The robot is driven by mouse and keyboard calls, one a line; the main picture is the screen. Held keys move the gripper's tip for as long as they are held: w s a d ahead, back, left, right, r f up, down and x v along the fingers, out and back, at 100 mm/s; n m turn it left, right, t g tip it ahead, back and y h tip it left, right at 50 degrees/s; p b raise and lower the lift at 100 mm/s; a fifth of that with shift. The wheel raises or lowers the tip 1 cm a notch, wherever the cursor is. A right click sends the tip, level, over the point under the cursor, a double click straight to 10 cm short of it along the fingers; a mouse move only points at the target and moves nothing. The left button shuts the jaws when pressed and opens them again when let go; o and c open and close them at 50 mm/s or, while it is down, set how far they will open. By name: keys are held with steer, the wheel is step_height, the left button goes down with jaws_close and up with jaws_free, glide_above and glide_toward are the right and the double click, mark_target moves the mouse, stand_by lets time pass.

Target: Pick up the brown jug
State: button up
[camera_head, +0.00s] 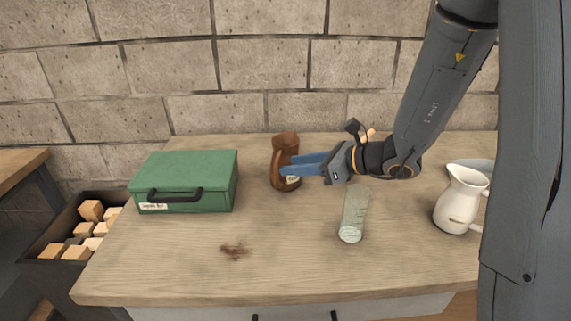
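The brown jug (284,149) stands upright on the wooden counter, near the back wall and right of the green box. Its handle is on the left and front side. My gripper (290,169) comes in from the right with its blue fingers pointing left. The fingertips overlap the jug's middle in this view, with one finger in front of its body. The far finger is partly hidden, and I cannot tell whether the fingers touch the jug or how wide they are apart.
A green box (190,172) with a dark handle stands left. A pale green glass (354,212) stands below my gripper. A white jug (459,201) is at the right. A crate (60,222) of wooden blocks stands left of the counter.

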steer(key=p, duration=0.1)
glide_above(277, 188)
steer(key=f, duration=0.2)
steer(key=shift+w+f, duration=0.3)
steer(key=shift+w, duration=0.05)
jaws_close()
